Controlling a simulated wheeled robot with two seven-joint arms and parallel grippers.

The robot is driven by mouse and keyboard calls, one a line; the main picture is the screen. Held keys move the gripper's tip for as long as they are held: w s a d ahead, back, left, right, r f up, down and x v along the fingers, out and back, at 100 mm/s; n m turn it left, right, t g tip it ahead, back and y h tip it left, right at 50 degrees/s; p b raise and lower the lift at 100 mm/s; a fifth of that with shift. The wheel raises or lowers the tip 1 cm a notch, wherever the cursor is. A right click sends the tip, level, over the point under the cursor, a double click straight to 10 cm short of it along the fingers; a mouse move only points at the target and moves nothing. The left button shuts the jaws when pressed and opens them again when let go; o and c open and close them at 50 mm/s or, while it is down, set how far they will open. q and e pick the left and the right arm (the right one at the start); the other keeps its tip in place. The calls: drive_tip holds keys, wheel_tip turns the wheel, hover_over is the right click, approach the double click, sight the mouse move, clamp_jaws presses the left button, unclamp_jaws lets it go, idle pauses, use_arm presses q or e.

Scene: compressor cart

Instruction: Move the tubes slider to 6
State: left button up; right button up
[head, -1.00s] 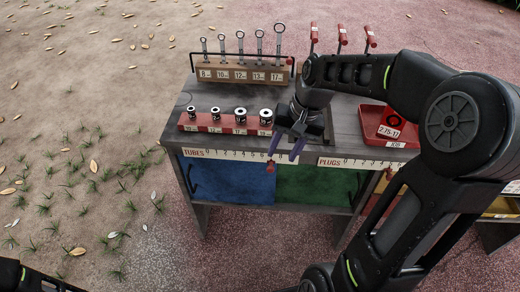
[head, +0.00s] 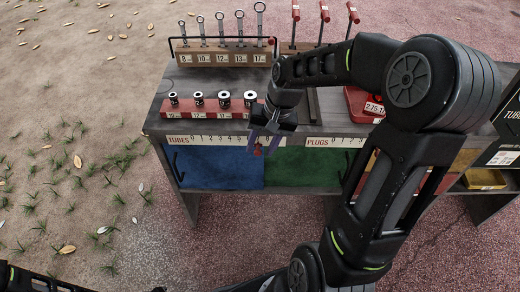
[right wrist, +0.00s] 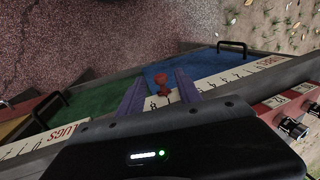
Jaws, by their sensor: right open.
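The tubes slider is a small red knob (head: 258,151) on the white TUBES scale strip (head: 205,139) along the cart's front edge. It stands near the right, high-number end of that scale; the exact mark is hidden by my gripper. My right gripper (head: 264,145) is open, its two purple fingers pointing down at the front edge. In the right wrist view the red knob (right wrist: 162,85) shows between the fingers (right wrist: 158,92), with a gap visible on each side. My left gripper is out of view.
A red rack of sockets (head: 205,112) stands just behind the TUBES strip, close to my right gripper. A wrench rack (head: 222,58) stands farther back. The PLUGS strip (head: 325,142) lies to the right. A red tray (head: 360,107) is behind my right arm.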

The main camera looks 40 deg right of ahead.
drive_tip(key=shift+w+a+f, duration=0.1)
drive_tip(key=shift+a+f, duration=0.05)
drive_tip(key=shift+f, duration=0.45)
clamp_jaws()
idle(1.1)
